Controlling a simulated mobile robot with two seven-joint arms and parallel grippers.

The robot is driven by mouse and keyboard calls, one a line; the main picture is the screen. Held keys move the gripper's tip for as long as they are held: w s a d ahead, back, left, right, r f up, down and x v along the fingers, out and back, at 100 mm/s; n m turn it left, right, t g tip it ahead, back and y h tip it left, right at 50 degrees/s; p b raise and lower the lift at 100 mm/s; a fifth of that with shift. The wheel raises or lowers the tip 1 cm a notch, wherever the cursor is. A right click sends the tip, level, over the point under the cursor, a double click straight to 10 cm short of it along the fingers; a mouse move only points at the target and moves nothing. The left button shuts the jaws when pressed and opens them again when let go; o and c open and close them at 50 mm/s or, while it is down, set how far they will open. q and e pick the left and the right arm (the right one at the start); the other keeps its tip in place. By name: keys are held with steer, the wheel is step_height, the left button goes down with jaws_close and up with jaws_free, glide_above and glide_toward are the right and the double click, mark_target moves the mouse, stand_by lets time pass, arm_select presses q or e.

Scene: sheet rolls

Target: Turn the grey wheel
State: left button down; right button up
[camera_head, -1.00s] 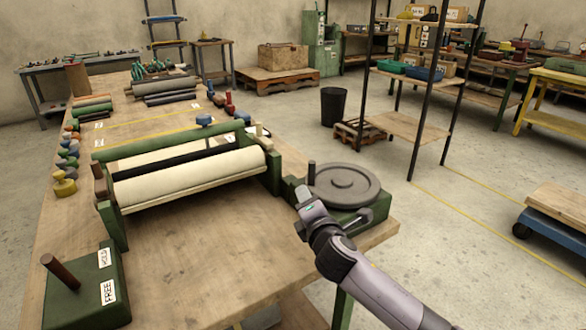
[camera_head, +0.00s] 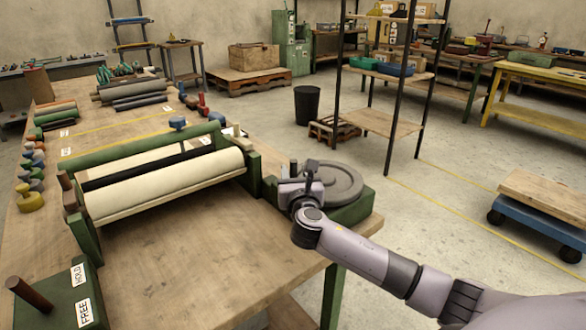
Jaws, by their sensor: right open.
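The grey wheel (camera_head: 350,183) lies flat on a green base at the right end of the wooden bench, beside the roller frame. A short dark upright handle (camera_head: 293,168) stands at its left side. My right gripper (camera_head: 316,168) is open over the wheel's left part, close to the handle. I cannot tell whether the handle is between the fingers or beside them. The gripper hides the wheel's left edge. My left gripper is out of view.
A green frame with a cream roller (camera_head: 165,182) stands left of the wheel. A green box (camera_head: 55,300) with HOLD and FREE labels and a brown lever is at the front left. The bench top (camera_head: 190,255) between them is clear.

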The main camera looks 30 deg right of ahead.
steer(key=shift+x, duration=1.45)
jaws_close()
